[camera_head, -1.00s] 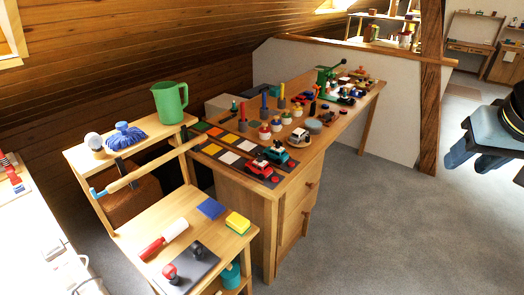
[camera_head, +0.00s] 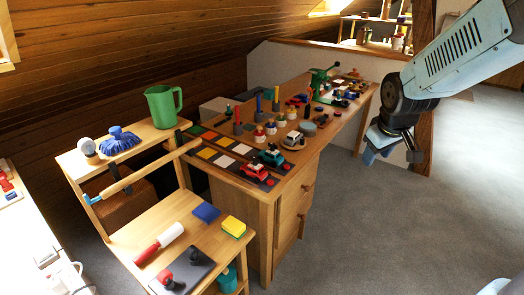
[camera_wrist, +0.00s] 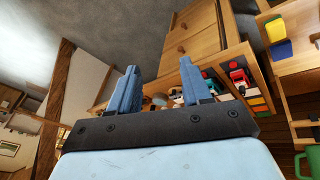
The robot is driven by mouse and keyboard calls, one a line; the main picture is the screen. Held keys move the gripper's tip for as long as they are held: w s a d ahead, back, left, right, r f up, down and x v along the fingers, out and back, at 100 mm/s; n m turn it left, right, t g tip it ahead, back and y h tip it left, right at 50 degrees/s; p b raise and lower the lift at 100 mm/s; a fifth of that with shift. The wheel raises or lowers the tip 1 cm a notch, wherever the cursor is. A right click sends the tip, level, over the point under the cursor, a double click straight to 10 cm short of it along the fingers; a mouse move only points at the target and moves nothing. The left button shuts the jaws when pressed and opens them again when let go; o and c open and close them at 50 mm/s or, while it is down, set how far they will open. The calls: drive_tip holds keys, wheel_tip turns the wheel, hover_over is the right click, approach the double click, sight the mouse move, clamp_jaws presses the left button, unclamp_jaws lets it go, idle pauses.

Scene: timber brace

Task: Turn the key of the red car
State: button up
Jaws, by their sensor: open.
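The red car (camera_head: 254,169) stands near the front corner of the long wooden desk, beside a teal car (camera_head: 271,156). My gripper (camera_head: 388,158) is open and empty over the floor to the right of the desk, well apart from the car. In the wrist view my gripper's two blue fingers (camera_wrist: 160,90) stand apart with nothing between them.
The desk top (camera_head: 330,118) is crowded with toy cars, pegs and coloured tiles. A small bench (camera_head: 185,212) with a sponge (camera_head: 234,226) and a roller stands in front left. A timber post (camera_head: 421,150) rises behind my gripper. The grey floor (camera_head: 370,230) right of the desk is clear.

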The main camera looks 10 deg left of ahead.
drive_tip(key=w+a+f+n+y, duration=0.2)
drive_tip(key=w+a+f+n, duration=0.1)
drive_tip(key=w+a+f, duration=0.4)
drive_tip(key=n+y, duration=0.4)
drive_tip(key=y, duration=0.7)
approach(252, 158)
drive_tip(key=shift+m+h, duration=0.3)
drive_tip(key=x, duration=1)
drive_tip(key=shift+w+a, duration=0.25)
drive_tip(key=shift+t, duration=0.4)
clamp_jaws()
